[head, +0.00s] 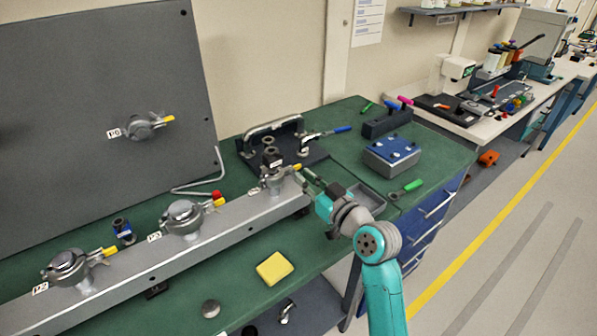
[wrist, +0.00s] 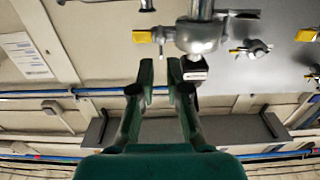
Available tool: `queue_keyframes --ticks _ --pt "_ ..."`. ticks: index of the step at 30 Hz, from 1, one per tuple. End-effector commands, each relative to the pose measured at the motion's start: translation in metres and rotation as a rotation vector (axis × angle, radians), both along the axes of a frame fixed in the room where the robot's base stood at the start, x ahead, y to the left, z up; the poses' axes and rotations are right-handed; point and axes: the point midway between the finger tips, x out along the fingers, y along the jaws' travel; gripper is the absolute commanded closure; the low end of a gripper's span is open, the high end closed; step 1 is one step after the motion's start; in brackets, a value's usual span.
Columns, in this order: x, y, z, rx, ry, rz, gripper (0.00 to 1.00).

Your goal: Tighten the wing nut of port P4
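The port at the right end of the grey rail, taken as P4 (head: 272,182), has a metal clamp; its label is too small to read. Its yellow wing nut (head: 296,167) points right, towards my gripper (head: 312,178). In the wrist view the clamp (wrist: 200,36) is at the top centre, with the yellow wing nut (wrist: 141,37) at its left. My gripper (wrist: 160,65) shows two dark green fingers with an empty gap between them. The fingertips are close to the wing nut but not around it in the picture.
Ports P3 (head: 184,216) and P2 (head: 68,266) stand along the rail (head: 125,262). P0 (head: 143,125) is on the upright panel. A yellow block (head: 273,268) sits in front.

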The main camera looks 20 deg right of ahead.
Motion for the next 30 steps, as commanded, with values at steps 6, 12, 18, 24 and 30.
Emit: queue_keyframes --ticks 6,12,18,24,30 --pt "0.026 0.009 0.0 0.0 0.0 0.001 0.85" --pt "0.033 0.011 0.0 0.0 0.001 0.0 0.85" --pt "0.033 0.011 0.0 0.0 0.001 0.0 0.85" --pt "0.033 0.011 -0.001 0.0 0.001 0.0 1.0" --pt "0.033 0.011 -0.001 0.005 0.004 0.0 1.0"
